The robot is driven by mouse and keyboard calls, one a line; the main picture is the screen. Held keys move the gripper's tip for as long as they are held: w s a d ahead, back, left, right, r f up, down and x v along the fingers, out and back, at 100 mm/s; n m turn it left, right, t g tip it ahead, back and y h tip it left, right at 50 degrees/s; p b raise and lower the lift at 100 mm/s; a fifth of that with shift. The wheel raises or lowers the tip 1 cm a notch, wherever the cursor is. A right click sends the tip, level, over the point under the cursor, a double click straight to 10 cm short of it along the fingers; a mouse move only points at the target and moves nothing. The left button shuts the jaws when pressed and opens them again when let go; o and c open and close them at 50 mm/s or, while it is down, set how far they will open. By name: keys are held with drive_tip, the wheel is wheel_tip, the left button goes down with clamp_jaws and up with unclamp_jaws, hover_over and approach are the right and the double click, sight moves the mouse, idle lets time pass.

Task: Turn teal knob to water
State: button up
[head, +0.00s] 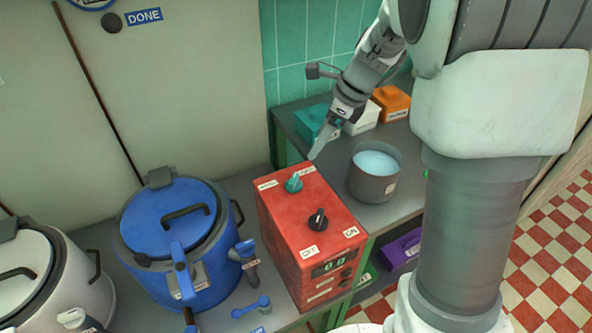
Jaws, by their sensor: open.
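The teal knob (293,183) stands on the top of a red control box (274,224), near its back edge. Small white labels lie behind and beside it; their words are too small to read, so I cannot tell which one the knob points at. My gripper (318,148) hangs above and behind the box, up and to the right of the knob. It is apart from the knob, empty and open, seen mostly from the side, with one finger hiding the other. A black knob (318,219) sits nearer the front of the same box, between labels reading OFF and ON.
A blue kettle (166,285) stands left of the box, and a white kettle (62,290) farther left. A grey pot of pale blue liquid (374,174) stands right of the box. Teal, white and orange containers (391,101) line the back. A blue tool (251,308) lies in front.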

sight(294, 178)
drive_tip(key=b+x, duration=0.2)
drive_tip(key=x, duration=1.3)
drive_tip(key=shift+a+r, duration=0.1)
drive_tip(key=c, duration=1.4)
